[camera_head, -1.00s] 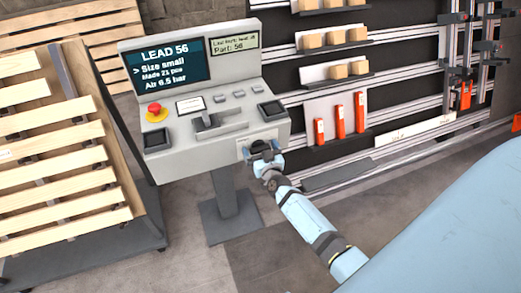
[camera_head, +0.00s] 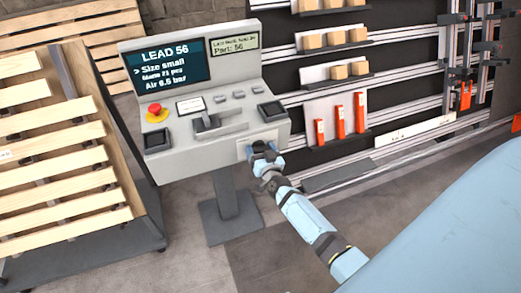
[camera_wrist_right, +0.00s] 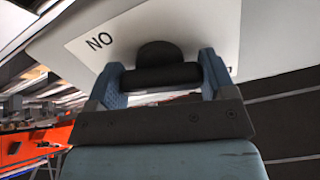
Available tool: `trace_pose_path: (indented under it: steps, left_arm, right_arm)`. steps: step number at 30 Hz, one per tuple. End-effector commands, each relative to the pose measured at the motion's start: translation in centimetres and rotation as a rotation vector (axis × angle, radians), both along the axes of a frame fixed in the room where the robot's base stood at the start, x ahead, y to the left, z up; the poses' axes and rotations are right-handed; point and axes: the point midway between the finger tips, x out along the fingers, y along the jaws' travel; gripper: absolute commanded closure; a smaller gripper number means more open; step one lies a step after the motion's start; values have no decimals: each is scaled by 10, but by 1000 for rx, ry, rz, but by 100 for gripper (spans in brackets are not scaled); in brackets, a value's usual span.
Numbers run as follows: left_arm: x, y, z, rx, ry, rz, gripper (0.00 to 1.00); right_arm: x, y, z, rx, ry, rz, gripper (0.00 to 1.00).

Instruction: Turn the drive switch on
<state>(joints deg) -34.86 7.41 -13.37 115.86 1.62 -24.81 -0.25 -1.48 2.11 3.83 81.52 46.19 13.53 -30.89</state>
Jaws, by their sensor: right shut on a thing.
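The drive switch is a black knob (camera_wrist_right: 157,52) on a white plate (camera_wrist_right: 75,45) on the console's front face. In the right wrist view the plate carries lettering that reads "NO" in this turned view. My right gripper (camera_head: 262,147) is at the lower right of the console (camera_head: 205,162) in the head view. In the right wrist view its two blue fingers (camera_wrist_right: 162,72) stand on either side of the knob, shut on it. In the head view the gripper mostly hides the knob. My left gripper is not in view.
The console has a LEAD 56 screen (camera_head: 165,62), a red mushroom button (camera_head: 155,109) and a lever (camera_head: 207,123) on its top. A slatted wooden pallet (camera_head: 60,158) stands at left. A rack with boxes (camera_head: 335,40) and orange parts (camera_head: 340,122) stands behind at right.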

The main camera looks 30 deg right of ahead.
Motion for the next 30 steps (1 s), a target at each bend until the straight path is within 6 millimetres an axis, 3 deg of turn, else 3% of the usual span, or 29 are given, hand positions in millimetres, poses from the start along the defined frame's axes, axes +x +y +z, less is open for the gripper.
trace_pose_path:
  steps: [30]
  left_arm:
    - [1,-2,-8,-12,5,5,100]
  right_arm:
    - [-1,1,-2,932,-222,1,47]
